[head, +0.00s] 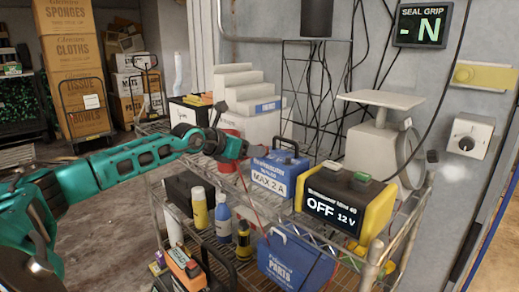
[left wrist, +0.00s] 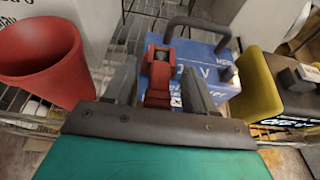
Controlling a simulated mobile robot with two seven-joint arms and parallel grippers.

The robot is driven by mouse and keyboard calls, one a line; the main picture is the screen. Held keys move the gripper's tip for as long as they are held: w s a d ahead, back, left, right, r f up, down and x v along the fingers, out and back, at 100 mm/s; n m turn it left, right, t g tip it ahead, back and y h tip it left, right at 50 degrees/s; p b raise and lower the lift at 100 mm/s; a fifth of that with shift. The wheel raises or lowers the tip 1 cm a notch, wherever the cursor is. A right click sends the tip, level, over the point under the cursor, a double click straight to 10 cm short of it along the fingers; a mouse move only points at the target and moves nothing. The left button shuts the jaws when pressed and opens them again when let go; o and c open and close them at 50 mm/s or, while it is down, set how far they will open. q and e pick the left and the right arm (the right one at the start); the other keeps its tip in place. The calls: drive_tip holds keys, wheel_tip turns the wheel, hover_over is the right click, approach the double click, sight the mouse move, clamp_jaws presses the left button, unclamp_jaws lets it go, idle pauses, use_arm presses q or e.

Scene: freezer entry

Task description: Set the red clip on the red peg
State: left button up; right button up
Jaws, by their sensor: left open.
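My left gripper (head: 237,149) is over the cart's top shelf, just left of the blue battery (head: 279,172) marked MAX 2 A. In the left wrist view its two grey fingers (left wrist: 160,76) stand apart, open. The red clip (left wrist: 158,90), with a dark round part at its front, lies between them; contact with the fingers cannot be told. The blue battery (left wrist: 213,72), with its dark handle, is right behind the clip. In the head view the clip is hidden at the gripper, and a thin red cable hangs below. I cannot make out the red peg. My right gripper is out of view.
A red bucket (left wrist: 40,62) stands left of the fingers. A yellow-black charger (head: 345,205) reading OFF 12 V is right of the battery. The wire cart (head: 385,240) also carries bottles and a blue parts bin (head: 296,262). A wall display (head: 422,25) reads SEAL GRIP -N.

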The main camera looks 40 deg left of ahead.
use_arm(q)
drive_tip(key=shift+w, duration=0.1)
drive_tip(key=shift+c, duration=0.4)
clamp_jaws()
drive_tip(key=shift+r, duration=0.1)
wheel_tip(320, 180, up, 24)
drive_tip(key=p, duration=0.6)
idle(0.8)
